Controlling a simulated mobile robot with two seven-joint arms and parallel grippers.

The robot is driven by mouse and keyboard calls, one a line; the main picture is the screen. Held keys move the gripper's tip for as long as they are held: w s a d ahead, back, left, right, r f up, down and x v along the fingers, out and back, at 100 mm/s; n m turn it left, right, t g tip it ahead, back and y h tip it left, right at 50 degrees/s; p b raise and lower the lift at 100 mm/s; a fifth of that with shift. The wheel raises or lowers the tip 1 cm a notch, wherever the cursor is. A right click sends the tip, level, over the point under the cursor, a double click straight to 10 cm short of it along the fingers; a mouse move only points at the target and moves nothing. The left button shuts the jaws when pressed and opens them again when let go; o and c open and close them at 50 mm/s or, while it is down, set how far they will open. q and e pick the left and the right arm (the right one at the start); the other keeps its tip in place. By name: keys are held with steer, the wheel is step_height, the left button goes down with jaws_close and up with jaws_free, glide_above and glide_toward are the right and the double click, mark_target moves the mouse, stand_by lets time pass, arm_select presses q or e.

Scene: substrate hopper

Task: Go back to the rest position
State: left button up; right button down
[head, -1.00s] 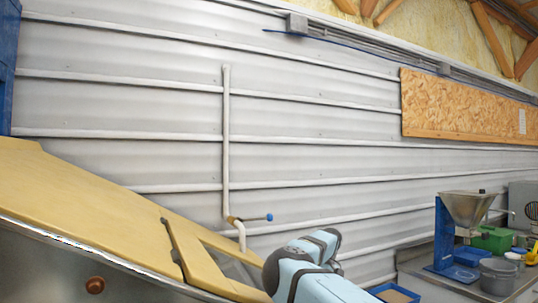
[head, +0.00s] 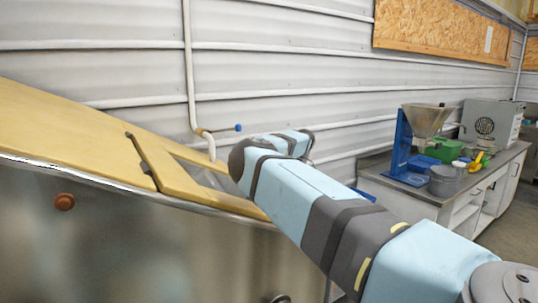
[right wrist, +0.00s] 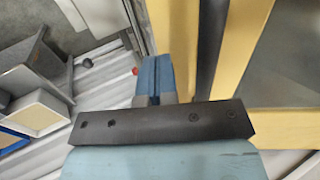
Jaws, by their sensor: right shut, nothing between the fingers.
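My right arm reaches in from the lower right of the head view, and its gripper is hidden there behind the arm's links. In the right wrist view my right gripper (right wrist: 156,80) has its blue fingers together, with nothing between them. The hopper's yellow top (head: 65,125) slopes down to the right in the head view, with a framed opening partly behind my arm. In the right wrist view the yellow frame (right wrist: 245,50) lies to the right of the fingers, with a dark gap beside it. My left gripper is in neither view.
A white pipe with a blue-handled valve (head: 238,127) runs down the ribbed wall behind the hopper. Floor shows at the far right.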

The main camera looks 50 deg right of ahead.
arm_select(q)
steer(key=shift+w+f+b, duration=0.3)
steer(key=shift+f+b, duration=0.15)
steer(key=shift+b, duration=0.45)
arm_select(e)
steer(key=d+v, duration=0.1)
steer(key=v, duration=1)
steer(key=shift+f, duration=0.25)
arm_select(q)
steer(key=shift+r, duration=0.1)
arm_select(e)
steer(key=shift+s+d, duration=0.15)
steer(key=shift+s, duration=0.1)
